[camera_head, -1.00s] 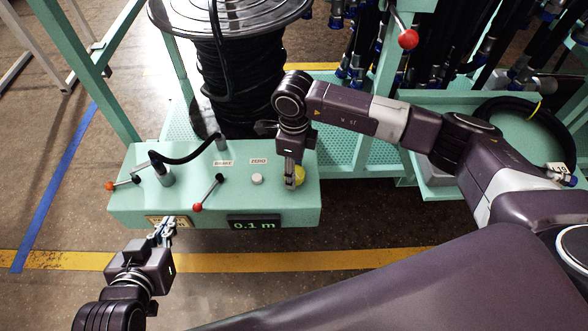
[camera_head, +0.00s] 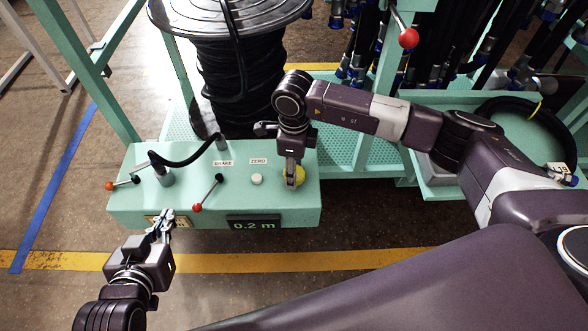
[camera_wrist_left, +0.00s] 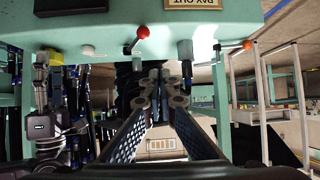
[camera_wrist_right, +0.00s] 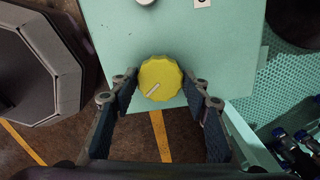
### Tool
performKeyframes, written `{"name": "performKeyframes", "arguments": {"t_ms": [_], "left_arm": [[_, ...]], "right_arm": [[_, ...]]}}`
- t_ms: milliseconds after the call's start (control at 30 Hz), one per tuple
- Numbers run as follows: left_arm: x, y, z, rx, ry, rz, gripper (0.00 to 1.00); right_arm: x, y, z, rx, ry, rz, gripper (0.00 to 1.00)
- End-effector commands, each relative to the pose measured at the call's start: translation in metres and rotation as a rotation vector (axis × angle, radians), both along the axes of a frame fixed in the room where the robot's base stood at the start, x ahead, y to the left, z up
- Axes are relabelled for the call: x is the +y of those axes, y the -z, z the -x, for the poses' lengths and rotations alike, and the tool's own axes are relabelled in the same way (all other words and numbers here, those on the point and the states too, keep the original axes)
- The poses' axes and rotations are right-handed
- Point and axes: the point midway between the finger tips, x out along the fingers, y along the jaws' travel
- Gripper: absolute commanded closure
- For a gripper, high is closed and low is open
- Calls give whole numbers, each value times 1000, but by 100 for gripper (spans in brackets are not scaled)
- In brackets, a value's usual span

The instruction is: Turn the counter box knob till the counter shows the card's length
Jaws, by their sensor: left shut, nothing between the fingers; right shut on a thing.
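The yellow knob (camera_wrist_right: 161,79) with a white pointer line sits on the green counter box (camera_head: 222,166). My right gripper (camera_head: 291,183) is over it, its fingers on either side of the knob in the right wrist view. The counter display (camera_head: 254,225) on the front reads 0.2 m. My left gripper (camera_head: 163,222) is shut and empty in front of the box's yellowish label (camera_head: 158,220), partly covering it. The left wrist view shows part of a label ending in "PAY OUT". I cannot make out a card with a length.
A white ZERO button (camera_head: 257,179) and a red-tipped BRAKE lever (camera_head: 198,207) are left of the knob. A hose reel (camera_head: 237,80) stands behind. The floor in front is clear.

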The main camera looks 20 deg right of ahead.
Motion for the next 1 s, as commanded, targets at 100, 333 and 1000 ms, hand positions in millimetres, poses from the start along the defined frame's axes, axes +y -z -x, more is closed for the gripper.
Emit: {"name": "performKeyframes", "arguments": {"t_ms": [100,333,1000], "left_arm": [[-1,-1,-1,-7,1,2,100],[-2,-5,-4,-26,2,6,100],[-4,-12,-9,-59,4,14,100]], "right_arm": [[0,-1,-1,-3,-8,1,81],[0,-1,-1,-2,-23,0,81],[0,-1,-1,-2,-58,0,44]]}}
